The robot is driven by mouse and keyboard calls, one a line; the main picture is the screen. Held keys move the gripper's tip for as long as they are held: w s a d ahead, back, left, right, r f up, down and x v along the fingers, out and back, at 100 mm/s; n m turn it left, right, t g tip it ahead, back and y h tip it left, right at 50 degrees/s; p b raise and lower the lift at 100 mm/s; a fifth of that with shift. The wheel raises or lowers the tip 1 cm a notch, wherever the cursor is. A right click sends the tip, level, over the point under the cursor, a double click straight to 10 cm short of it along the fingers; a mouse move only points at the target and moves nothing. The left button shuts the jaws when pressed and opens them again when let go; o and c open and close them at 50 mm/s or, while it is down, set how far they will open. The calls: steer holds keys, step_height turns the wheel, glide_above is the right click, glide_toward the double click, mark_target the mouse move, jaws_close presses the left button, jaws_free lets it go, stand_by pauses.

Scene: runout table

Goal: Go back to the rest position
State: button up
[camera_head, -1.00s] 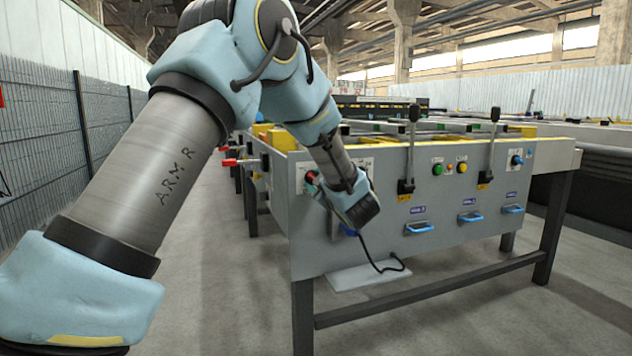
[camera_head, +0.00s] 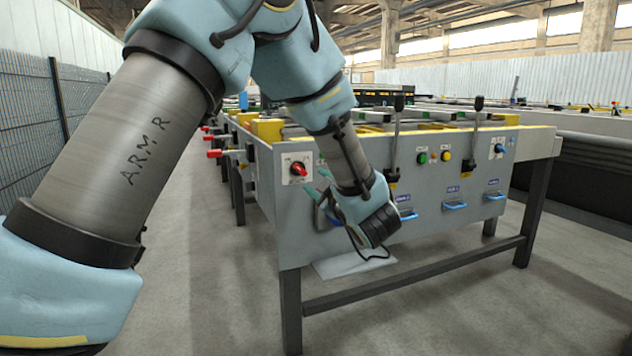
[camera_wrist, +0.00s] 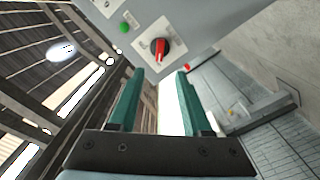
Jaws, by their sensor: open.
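My gripper (camera_head: 318,186) is in front of the left part of the table's grey front panel (camera_head: 330,255). In the wrist view its two green fingers (camera_wrist: 160,82) stand apart with nothing between them. A red rotary knob (camera_head: 298,169) on a white plate sits on the panel, up and left of my gripper in the head view. The knob also shows in the wrist view (camera_wrist: 159,48), beyond the fingertips and apart from them. Part of the panel behind my wrist is hidden.
Two black levers (camera_head: 394,135) (camera_head: 475,140) stand up at the panel's front. A mesh fence (camera_head: 30,125) runs along the left. The floor between is clear.

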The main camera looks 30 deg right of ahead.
steer(key=shift+w, duration=0.1)
steer(key=w+a+f+m+g+h, duration=0.1)
steer(key=w+a+f+m+g, duration=0.25)
steer(key=a, duration=0.45)
steer(key=w+a+f+m+g+h, duration=0.1)
steer(key=w+a+f+m+g, duration=0.15)
steer(key=w+a, duration=0.35)
steer(key=s+a+f+m+g+y, duration=0.1)
steer(key=s+a+f+g, duration=0.15)
steer(key=s+a, duration=0.5)
steer(key=s+a+f+m+g+y, duration=0.15)
steer(key=s+a+g, duration=0.25)
steer(key=a, duration=0.7)
steer(key=s+a+f+g+y, duration=0.1)
steer(key=s+a+f+g, duration=0.2)
steer(key=s+a, duration=0.5)
steer(key=w+p+v, duration=0.2)
steer(key=p+v, duration=0.9)
steer(key=p, duration=0.1)
steer(key=w+r+p+v, duration=0.1)
steer(key=w+p+v, duration=0.2)
steer(key=p+v, duration=0.8)
steer(key=w+p+v, duration=0.3)
steer(key=p+v, duration=0.9)
steer(key=shift+a+r+g+p, duration=0.2)
steer(key=shift+r+g+p, duration=0.15)
steer(key=shift+r, duration=0.1)
steer(key=shift+m+y, duration=0.25)
